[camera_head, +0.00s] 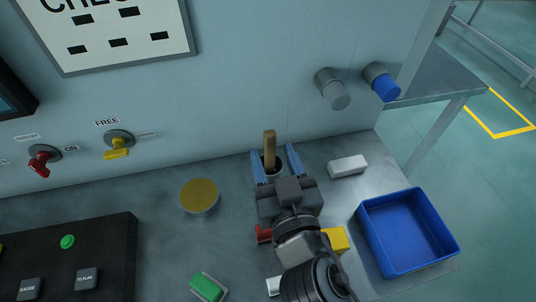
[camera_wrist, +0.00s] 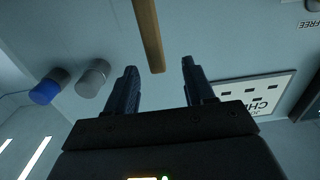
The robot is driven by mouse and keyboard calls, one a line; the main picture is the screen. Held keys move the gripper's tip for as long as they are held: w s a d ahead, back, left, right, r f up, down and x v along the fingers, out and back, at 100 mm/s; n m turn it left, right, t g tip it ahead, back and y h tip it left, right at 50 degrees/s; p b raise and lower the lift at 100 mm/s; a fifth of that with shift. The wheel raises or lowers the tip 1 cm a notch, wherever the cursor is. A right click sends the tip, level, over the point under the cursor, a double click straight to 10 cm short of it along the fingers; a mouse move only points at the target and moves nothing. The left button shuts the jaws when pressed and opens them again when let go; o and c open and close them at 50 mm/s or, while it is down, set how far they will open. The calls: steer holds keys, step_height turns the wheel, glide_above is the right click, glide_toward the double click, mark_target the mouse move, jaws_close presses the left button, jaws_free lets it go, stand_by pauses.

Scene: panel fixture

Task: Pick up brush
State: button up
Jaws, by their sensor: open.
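The brush shows as a wooden handle (camera_head: 269,144) standing nearly upright in a small round holder (camera_head: 272,169) on the bench close to the wall panel. Its bristles are hidden. My gripper (camera_head: 273,153) is open, with one blue finger on each side of the handle in the head view. In the wrist view the handle (camera_wrist: 148,35) comes down from the top edge and ends near the gap between the fingertips (camera_wrist: 159,66), nearer the left finger. No contact with the handle shows. I cannot tell how deep it lies between the fingers.
A blue bin (camera_head: 408,232) stands at right, with a white block (camera_head: 347,166) behind it. Yellow (camera_head: 336,240), red (camera_head: 264,234) and green (camera_head: 207,287) items lie around my arm. A gold-topped round can (camera_head: 199,195) stands left. Two knobs (camera_head: 333,88) (camera_head: 381,82) project from the panel.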

mark_target(271, 143)
steer(key=p+x, duration=0.1)
steer(key=x, duration=0.1)
steer(key=p+x, duration=0.1)
steer(key=x, duration=0.2)
steer(key=shift+w+d+f, duration=0.15)
steer(key=shift+d, duration=0.05)
jaws_close()
stand_by(0.3)
